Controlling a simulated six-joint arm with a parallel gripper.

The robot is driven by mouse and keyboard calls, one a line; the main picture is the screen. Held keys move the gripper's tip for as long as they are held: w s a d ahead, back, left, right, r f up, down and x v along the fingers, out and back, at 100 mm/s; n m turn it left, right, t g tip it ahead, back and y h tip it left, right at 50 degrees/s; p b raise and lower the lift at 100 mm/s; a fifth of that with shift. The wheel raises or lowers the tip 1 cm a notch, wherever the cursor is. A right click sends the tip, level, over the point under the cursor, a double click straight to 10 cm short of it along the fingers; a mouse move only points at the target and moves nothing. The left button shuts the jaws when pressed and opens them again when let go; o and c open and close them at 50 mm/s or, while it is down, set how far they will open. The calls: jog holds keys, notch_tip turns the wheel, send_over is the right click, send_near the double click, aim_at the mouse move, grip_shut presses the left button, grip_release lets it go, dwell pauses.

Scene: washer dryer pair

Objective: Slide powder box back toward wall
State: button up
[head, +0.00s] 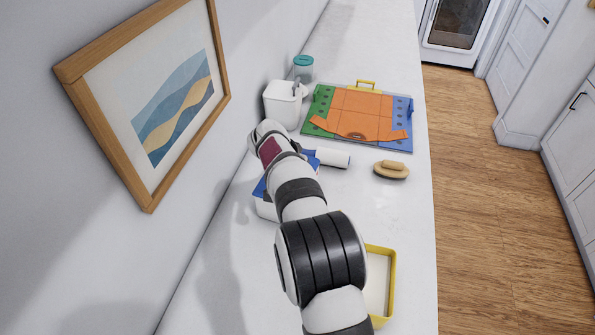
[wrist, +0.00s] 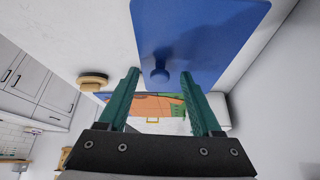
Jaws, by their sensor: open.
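The powder box (head: 266,209) is a white box with a blue top, standing on the counter near the wall at the left in the head view, partly hidden behind my arm. In the wrist view its blue top (wrist: 215,30) fills the upper middle, with a small round blue knob-like part (wrist: 160,76). My gripper (wrist: 160,72) is open, with two teal fingers apart. The knob-like part shows between the fingertips in the picture; I see no clear contact. In the head view the fingers are hidden behind my arm.
A lint roller (head: 333,158) lies just beyond the box. A white bin (head: 282,107), teal-lidded jar (head: 303,68) and folding board with an orange garment (head: 355,112) stand farther back. A brush (head: 391,170) and yellow-rimmed tray (head: 391,275) lie to the right. A framed picture (head: 150,90) hangs on the wall.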

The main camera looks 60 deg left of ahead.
jog(key=v, duration=1.5)
jog(key=shift+r, duration=0.35)
jog(key=shift+s+d, duration=0.15)
jog(key=w+d+r+m+g+h, duration=0.1)
jog(key=w+d+m+h, duration=0.35)
jog(key=d, duration=1.15)
jog(key=w+d+r+m+g+y, duration=0.15)
jog(key=w+d, duration=0.55)
jog(key=d, duration=0.9)
jog(key=s+d+f+m+g, duration=0.1)
jog(key=s+d+f+m, duration=0.1)
jog(key=s+d, duration=0.6)
jog(key=s+d+f+m+g+y, duration=0.1)
jog(key=s+d+f+m, duration=0.2)
jog(key=s+d, duration=0.5)
jog(key=shift+d+f+m+g, duration=0.35)
jog(key=shift+d+m, duration=0.15)
jog(key=shift+m, duration=0.2)
